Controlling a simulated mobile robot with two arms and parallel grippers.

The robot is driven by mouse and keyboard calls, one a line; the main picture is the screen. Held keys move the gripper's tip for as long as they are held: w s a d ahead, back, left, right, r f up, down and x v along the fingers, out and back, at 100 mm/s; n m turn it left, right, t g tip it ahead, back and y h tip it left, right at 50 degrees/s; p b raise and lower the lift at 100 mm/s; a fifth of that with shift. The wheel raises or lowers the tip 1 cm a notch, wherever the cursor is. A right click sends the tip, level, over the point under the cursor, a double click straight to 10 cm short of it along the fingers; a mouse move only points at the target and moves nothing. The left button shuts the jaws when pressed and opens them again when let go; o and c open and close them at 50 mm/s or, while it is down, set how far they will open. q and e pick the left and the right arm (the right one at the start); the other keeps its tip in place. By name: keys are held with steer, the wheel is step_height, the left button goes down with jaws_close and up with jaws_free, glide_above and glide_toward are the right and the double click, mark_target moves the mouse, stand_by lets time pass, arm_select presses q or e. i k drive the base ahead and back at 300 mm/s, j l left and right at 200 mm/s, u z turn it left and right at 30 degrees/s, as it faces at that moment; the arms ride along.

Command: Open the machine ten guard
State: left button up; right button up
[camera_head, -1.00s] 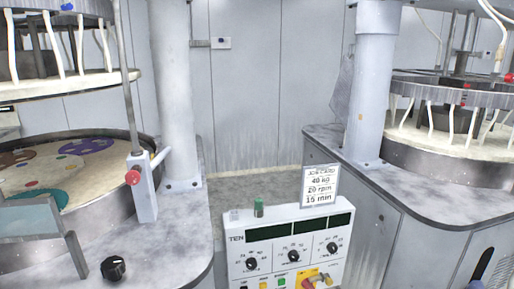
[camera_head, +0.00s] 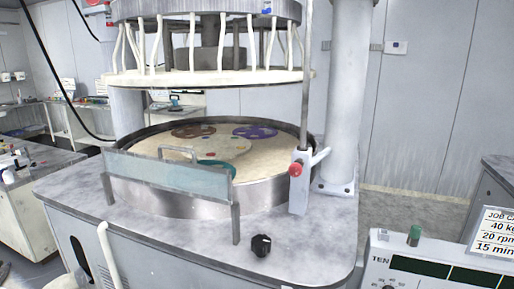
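The guard (camera_head: 150,178) is a translucent blue-green panel at the front of the middle machine's round platen. It stands across the platen's front rim (camera_head: 195,206), between two grey posts, with a thin pale bar (camera_head: 178,149) above its top edge. The control box marked TEN (camera_head: 402,262) is at the lower right, partly cut off by the frame edge. Neither of my grippers can be made out in this view.
A grey post with a red knob (camera_head: 296,169) stands right of the platen, and a black knob (camera_head: 261,245) sits on the machine top (camera_head: 310,240). The upper plate (camera_head: 210,77) hangs above the platen. A job card (camera_head: 494,230) is at right. Benches stand at left.

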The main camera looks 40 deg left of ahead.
mark_target(229, 201)
steer(key=u, duration=1.75)
